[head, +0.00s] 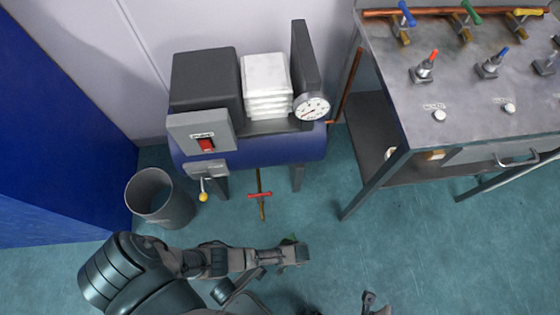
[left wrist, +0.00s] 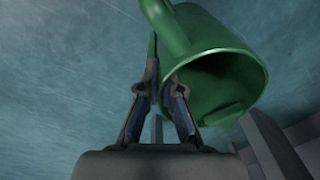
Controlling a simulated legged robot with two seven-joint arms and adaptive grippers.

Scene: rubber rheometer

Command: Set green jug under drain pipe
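The green jug (left wrist: 215,65) fills the upper right of the left wrist view, its open mouth and dark inside facing my camera. In the head view only a small green bit of the jug (head: 289,240) shows behind my left gripper (head: 298,252). The drain pipe (head: 262,211) is a thin brown pipe with a red valve handle (head: 260,195), hanging below the blue tank. My right gripper (head: 374,303) is partly visible at the bottom edge; its opening is unclear.
A blue tank (head: 250,152) carries a gauge (head: 312,107) and a switch box (head: 201,133). A grey bin (head: 160,197) stands left of it. A metal table (head: 460,120) with valves stands right. The floor around the drain pipe is clear.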

